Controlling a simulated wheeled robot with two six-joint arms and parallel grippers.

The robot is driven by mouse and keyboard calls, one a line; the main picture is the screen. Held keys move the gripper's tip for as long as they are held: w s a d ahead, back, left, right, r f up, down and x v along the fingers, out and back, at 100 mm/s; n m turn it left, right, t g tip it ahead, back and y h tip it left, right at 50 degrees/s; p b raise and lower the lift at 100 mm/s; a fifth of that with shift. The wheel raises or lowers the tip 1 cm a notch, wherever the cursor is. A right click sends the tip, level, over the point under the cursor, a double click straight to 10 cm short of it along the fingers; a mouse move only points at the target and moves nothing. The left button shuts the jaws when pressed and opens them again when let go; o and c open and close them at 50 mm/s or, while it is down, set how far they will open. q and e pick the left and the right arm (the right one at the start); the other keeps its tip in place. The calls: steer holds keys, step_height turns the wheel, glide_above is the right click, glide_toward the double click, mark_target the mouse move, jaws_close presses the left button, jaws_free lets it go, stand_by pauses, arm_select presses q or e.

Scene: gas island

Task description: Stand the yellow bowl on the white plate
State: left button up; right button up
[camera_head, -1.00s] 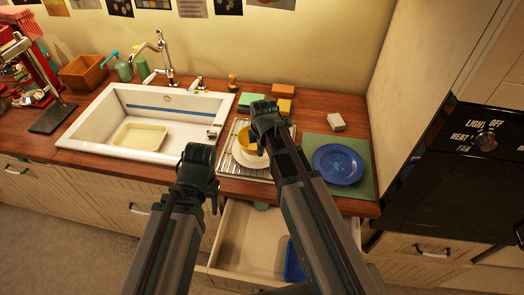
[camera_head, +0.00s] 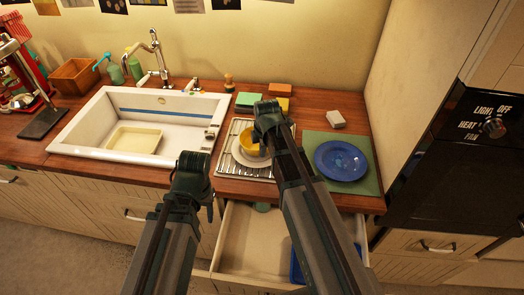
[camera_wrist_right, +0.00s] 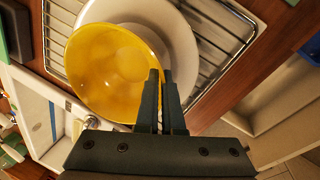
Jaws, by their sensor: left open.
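The yellow bowl (camera_head: 249,146) is over the white plate (camera_head: 240,157) on the wire rack. In the right wrist view the bowl (camera_wrist_right: 112,72) covers part of the plate (camera_wrist_right: 182,45). My right gripper (camera_wrist_right: 161,80) has its fingers close together at the bowl's rim, one on the inner side and one outside, and looks shut on it. My right gripper also shows in the head view (camera_head: 266,132), partly hiding the bowl. I cannot tell whether the bowl's base touches the plate. My left gripper (camera_head: 208,205) is open and empty in front of the counter, apart from everything.
The wire rack (camera_head: 226,168) lies between the sink (camera_head: 85,125) and a green mat (camera_head: 370,180) with a blue plate (camera_head: 341,160). Sponges (camera_head: 247,99) lie behind the rack. An open drawer (camera_head: 235,243) juts out below, holding a blue item (camera_head: 298,265).

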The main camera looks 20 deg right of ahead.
steer(key=o, duration=0.4)
steer(key=shift+o, duration=0.2)
steer(key=p+v, duration=1.2)
steer(key=s+a+m+g, duration=0.1)
steer(key=s+a+m, duration=0.4)
steer(key=s+m, duration=0.2)
steer(key=s+a+m+g+h, duration=0.1)
steer(key=s+a+m, duration=0.5)
steer(key=s, duration=0.4)
steer(key=shift+s+a+m+g, duration=0.15)
steer(key=shift+a+m+g, duration=0.2)
steer(key=shift+m, duration=0.35)
steer(key=shift+f, duration=0.1)
